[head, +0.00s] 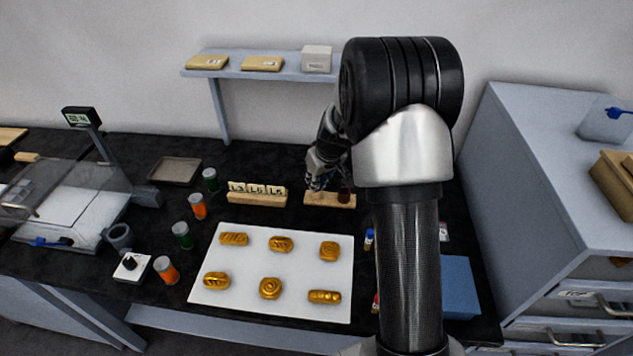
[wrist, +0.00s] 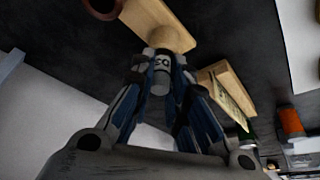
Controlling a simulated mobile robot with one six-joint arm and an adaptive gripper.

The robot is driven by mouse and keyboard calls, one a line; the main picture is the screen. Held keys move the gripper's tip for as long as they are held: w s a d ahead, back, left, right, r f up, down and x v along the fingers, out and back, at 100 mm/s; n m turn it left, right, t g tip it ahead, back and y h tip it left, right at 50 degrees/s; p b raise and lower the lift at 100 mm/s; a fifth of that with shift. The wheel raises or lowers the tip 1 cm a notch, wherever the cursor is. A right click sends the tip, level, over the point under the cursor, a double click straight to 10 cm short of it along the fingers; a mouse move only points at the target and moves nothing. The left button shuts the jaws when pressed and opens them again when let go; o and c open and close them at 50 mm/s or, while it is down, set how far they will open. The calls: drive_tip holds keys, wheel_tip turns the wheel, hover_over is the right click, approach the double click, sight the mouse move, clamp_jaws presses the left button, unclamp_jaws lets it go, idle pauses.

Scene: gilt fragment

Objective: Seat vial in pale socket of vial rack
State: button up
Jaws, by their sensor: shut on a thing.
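My gripper (wrist: 160,70) is shut on a small vial (wrist: 160,84) with a pale body and dark marks on its label. The vial rack (head: 321,200) is a wooden strip on the dark bench, under my gripper (head: 316,181) in the head view. In the wrist view the rack (wrist: 147,17) shows a pale round socket (wrist: 173,39) and a dark reddish-brown socket (wrist: 103,6). The vial's far end lines up with the pale socket's near edge; I cannot tell whether it is above it or inside. In the head view the vial is too small to make out.
A wooden card holder (head: 257,199) stands close left of the rack. A white board (head: 262,258) with several golden pieces lies in front. Orange and green jars (head: 198,206) stand to the left. A shelf (head: 262,74) hangs behind; a grey cabinet (head: 500,200) stands right.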

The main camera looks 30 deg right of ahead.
drive_tip(key=shift+r, duration=0.15)
drive_tip(key=shift+f, duration=0.25)
drive_tip(key=o, duration=0.8)
drive_tip(key=shift+r, duration=0.1)
